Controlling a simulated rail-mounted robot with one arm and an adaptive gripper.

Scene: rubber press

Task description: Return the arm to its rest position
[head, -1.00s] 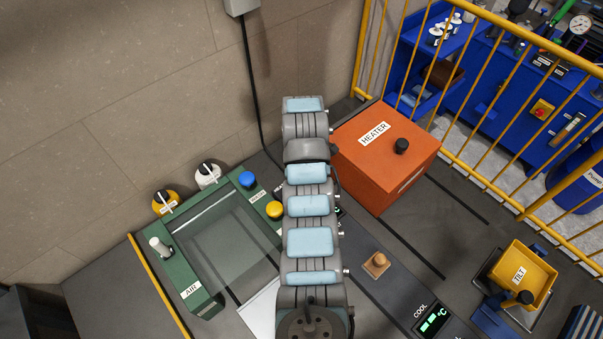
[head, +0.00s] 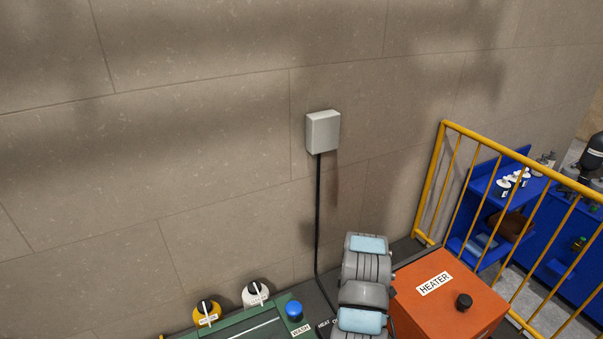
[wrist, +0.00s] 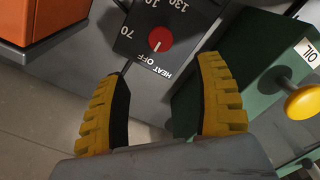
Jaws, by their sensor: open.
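My gripper (wrist: 162,105) shows in the wrist view with its two yellow ribbed fingers spread apart and nothing between them. Beyond the fingertips is a dark panel with a red heat dial (wrist: 160,39), marked OFF, 70 and 130. The fingers look apart from the dial, though the exact gap cannot be told. In the head view only part of my arm shows at the bottom, beside the orange heater; the gripper is out of that view.
The orange heater (head: 447,296) with a black knob stands right of my arm. A green unit with a blue button (head: 294,311) stands left. A yellow railing (head: 480,139) runs at the right. A grey wall box (head: 323,131) hangs behind. In the wrist view, a yellow knob (wrist: 304,102) is at right.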

